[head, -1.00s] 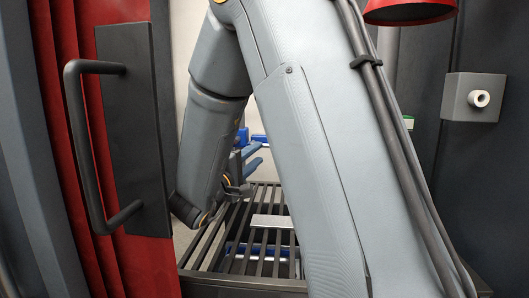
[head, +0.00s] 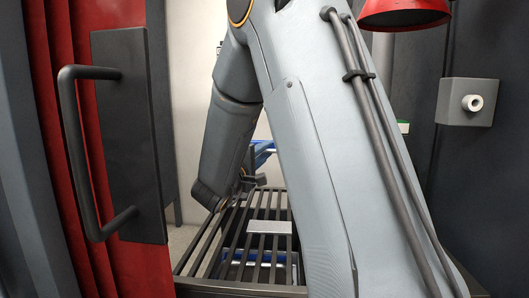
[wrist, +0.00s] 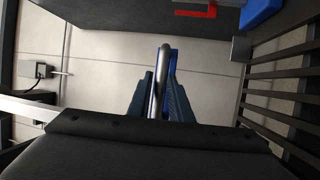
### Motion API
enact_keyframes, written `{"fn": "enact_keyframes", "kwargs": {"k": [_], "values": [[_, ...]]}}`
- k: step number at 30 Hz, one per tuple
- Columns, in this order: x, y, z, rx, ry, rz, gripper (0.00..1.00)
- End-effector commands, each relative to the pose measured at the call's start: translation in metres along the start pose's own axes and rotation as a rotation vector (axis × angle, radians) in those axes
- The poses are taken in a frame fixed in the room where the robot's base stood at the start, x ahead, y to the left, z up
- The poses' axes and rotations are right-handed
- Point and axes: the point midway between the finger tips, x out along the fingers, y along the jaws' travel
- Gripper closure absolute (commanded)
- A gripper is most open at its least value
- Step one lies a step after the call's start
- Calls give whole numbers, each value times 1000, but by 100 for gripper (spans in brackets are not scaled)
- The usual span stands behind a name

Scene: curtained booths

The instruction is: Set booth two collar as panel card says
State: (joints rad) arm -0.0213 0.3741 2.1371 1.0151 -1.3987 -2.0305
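My gripper (wrist: 160,100) shows its two blue fingers at the middle of the wrist view, pointing up the picture. A rounded grey metal bar (wrist: 163,62) runs between them and past their tips, with a blue part close beside it. The bar fills most of the gap; I cannot tell whether the fingers press on it. In the head view the gripper is largely hidden behind my arm, beyond the slatted bench, with some blue beside it. I cannot make out a collar or a readable panel card in either view.
A red curtain with a black plate and bar handle (head: 70,150) stands at left. A grey wall box (head: 467,102) and red hood (head: 404,14) are at right. Red (wrist: 195,12) and blue (wrist: 260,10) items show in the wrist view.

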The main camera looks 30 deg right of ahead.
Motion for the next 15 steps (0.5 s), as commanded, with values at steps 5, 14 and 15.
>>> {"fn": "enact_keyframes", "kwargs": {"k": [5, 14, 15], "values": [[0, 0, 0, 0, 0, 0, 100], [0, 4, 0, 0, 0, 1, 100], [1, 6, 0, 0, 0, 1, 100]]}}
